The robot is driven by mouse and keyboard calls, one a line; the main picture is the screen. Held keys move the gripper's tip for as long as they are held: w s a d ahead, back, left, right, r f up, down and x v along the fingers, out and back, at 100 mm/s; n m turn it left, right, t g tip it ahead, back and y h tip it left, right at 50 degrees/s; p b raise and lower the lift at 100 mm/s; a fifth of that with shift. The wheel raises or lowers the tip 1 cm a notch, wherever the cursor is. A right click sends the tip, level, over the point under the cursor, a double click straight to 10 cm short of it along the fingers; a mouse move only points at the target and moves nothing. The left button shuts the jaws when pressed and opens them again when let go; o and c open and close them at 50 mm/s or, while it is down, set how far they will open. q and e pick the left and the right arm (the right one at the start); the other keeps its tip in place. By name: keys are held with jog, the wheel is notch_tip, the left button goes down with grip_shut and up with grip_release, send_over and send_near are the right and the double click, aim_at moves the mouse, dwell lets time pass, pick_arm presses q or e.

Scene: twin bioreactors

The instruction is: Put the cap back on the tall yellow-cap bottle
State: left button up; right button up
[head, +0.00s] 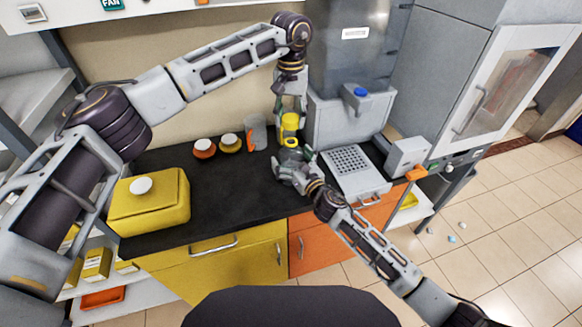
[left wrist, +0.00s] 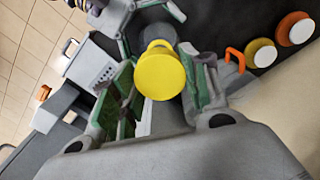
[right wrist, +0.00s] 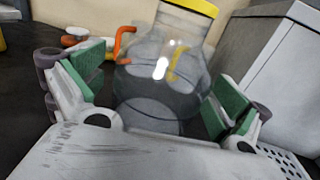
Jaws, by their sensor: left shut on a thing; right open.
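The tall clear bottle (head: 290,157) stands on the dark bench, and its rounded glass body (right wrist: 160,75) fills the middle of the right wrist view. My left gripper (head: 291,108) is above the bottle, pointing down, shut on the yellow cap (head: 291,121). The cap's round top faces the left wrist view (left wrist: 160,72). Yellow also shows at the bottle's top (right wrist: 195,6), cut off by the frame; I cannot tell whether the cap is seated or just above the mouth. My right gripper (right wrist: 158,95) is open, with a green-padded finger on each side of the bottle.
An orange-handled beaker (head: 256,133) and two white-topped pieces, orange (head: 204,149) and yellow (head: 229,144), are to the left of the bottle. A grey perforated device (head: 352,172) is close on the right. A yellow box (head: 150,206) sits farther left, with bare bench between.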

aim_at(291, 141)
jog(key=c, duration=1.5)
pick_arm(q)
jog(key=shift+f, duration=2.5)
pick_arm(e)
jog(key=shift+c, duration=0.2)
pick_arm(q)
jog(key=shift+f, duration=0.1)
jog(key=shift+f, duration=0.75)
jog(key=shift+f, duration=0.6)
pick_arm(e)
jog(key=c, duration=0.5)
jog(key=shift+c, duration=0.2)
